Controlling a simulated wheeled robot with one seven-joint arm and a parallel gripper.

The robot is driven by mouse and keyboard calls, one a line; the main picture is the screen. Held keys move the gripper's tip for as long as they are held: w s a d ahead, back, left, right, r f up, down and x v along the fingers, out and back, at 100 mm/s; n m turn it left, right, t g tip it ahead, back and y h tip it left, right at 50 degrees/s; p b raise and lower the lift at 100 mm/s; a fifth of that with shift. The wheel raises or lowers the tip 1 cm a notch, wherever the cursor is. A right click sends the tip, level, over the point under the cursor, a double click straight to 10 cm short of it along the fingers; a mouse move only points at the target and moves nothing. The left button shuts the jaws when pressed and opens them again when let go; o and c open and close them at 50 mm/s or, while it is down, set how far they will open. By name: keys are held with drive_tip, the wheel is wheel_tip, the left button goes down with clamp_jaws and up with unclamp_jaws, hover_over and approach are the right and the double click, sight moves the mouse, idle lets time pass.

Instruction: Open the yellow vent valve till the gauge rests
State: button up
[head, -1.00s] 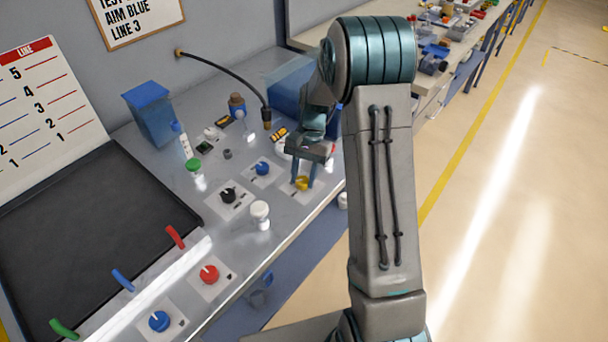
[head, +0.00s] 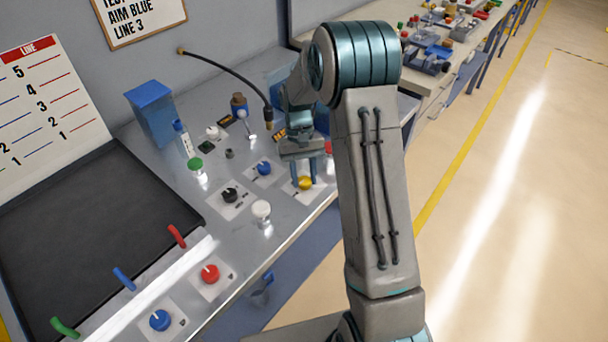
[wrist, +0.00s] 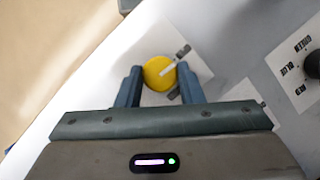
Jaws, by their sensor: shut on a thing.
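The yellow vent valve (head: 305,183) is a round knob on a white plate near the bench's front edge. It also shows in the wrist view (wrist: 157,73), with a pale pointer mark aimed to the upper right. My gripper (head: 305,178) is over the knob, fingers pointing down. In the wrist view my gripper (wrist: 160,80) has one blue finger on each side of the knob, shut on it. I cannot make out a gauge for certain.
A black selector knob (head: 230,195), a blue knob (head: 263,168) and a white capped post (head: 261,210) stand close by on the bench. A red knob (head: 209,273) and another blue knob (head: 159,321) are nearer. A black hose (head: 232,72) arches from the wall.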

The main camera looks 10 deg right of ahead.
drive_tip(key=shift+w, duration=0.1)
idle(0.3)
drive_tip(key=o, duration=1)
drive_tip(key=b+v, duration=0.1)
drive_tip(key=v, duration=1.3)
